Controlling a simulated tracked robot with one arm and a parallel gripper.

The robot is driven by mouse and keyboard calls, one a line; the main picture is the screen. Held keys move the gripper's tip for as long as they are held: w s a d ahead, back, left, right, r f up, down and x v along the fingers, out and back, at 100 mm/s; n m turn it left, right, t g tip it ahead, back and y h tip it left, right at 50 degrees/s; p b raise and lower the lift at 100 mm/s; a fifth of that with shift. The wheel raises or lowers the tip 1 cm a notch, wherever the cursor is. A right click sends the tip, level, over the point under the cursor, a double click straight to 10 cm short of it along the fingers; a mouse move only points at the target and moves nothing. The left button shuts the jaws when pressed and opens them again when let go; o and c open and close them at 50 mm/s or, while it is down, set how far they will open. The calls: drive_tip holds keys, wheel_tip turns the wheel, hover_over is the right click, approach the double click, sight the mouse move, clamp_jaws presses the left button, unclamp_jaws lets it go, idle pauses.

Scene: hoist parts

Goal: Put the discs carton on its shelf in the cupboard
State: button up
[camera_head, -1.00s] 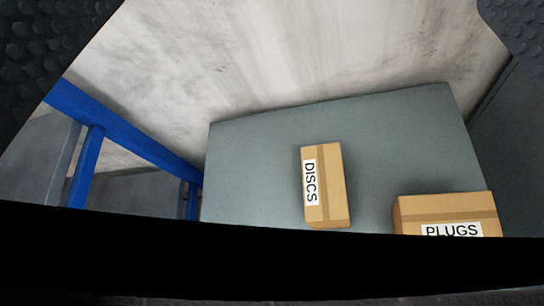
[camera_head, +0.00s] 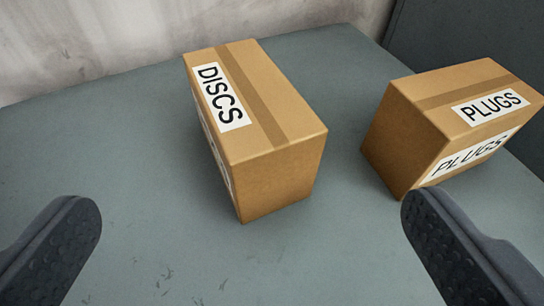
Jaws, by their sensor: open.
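The discs carton (camera_head: 270,110) is a brown box with tape along its top and a white DISCS label on top. It sits on a grey-green table top (camera_head: 100,150), turned at an angle, with a label also on its left side. My gripper (camera_head: 252,225) is open and empty, its two dark fingers wide apart at the bottom left and bottom right of the view. The carton lies ahead of the fingers, roughly midway between them, not held. The cupboard and its shelf cannot be made out in this view.
The plugs carton (camera_head: 440,110), a similar brown box with PLUGS labels, stands to the right of the discs carton with a narrow gap between them. It is ahead of my right finger. A pale stained wall (camera_head: 120,40) runs behind the table. The table's left side is clear.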

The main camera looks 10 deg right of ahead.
approach(248, 96)
drive_tip(key=x, duration=0.3)
drive_tip(key=shift+w+d+f, duration=0.2)
drive_tip(key=shift+d+f, duration=0.1)
drive_tip(key=shift+f, duration=0.1)
drive_tip(key=shift+a+r+b+x, duration=0.15)
drive_tip(key=shift+b+x, duration=0.15)
drive_tip(key=shift+x, duration=1.05)
drive_tip(key=shift+a+r+b+x, duration=0.15)
drive_tip(key=shift+b+x, duration=0.1)
drive_tip(key=shift+x, duration=1.1)
drive_tip(key=shift+w, duration=0.15)
drive_tip(key=c, duration=2.1)
drive_tip(key=shift+o, duration=0.2)
